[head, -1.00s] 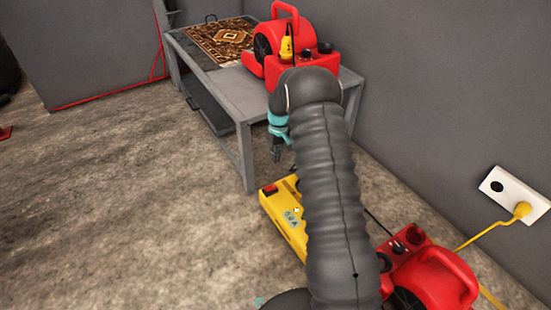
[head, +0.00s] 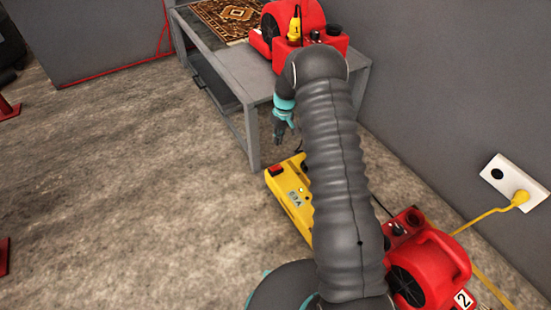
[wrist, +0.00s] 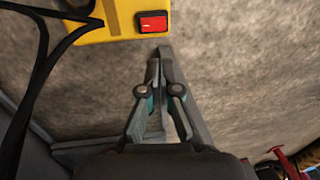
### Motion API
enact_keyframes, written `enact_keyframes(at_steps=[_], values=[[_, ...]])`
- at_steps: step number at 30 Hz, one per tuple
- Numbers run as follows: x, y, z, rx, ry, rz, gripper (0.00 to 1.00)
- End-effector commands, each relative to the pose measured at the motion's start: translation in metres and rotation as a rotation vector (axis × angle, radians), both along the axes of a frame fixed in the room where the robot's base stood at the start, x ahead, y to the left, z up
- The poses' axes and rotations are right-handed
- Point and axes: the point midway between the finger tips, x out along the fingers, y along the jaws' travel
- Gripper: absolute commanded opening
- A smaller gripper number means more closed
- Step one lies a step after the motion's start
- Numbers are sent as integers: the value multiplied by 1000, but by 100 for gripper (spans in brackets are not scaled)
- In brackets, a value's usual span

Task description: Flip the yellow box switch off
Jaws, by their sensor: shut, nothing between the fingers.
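The yellow box (head: 298,214) lies on the floor beside the table leg, partly hidden by my arm. Its red rocker switch (head: 276,170) is at the end near the table. In the wrist view the yellow box (wrist: 98,30) is at the top, with the red switch (wrist: 152,22) near its corner. I cannot tell which way the rocker is tipped. My gripper (head: 279,138) is shut and empty, close to the switch end in the head view. In the wrist view my gripper's fingertips (wrist: 160,54) sit just below the switch in the picture, apparently not touching it.
A grey table (head: 248,86) holds a patterned rug (head: 225,22) and a red blower (head: 300,18). Another red blower (head: 436,262) stands on the floor right of my arm. A wall socket (head: 512,183) has a yellow plug. Black cables (wrist: 38,70) hang by the box.

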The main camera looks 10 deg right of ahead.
Motion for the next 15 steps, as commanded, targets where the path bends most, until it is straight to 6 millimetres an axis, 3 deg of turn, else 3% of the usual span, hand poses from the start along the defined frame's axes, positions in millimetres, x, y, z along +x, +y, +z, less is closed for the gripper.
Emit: enact_keyframes(at_steps=[5,15], values=[[-2,2,-18,0,3,-1,0],[-4,10,-79,0,3,-1,0]])
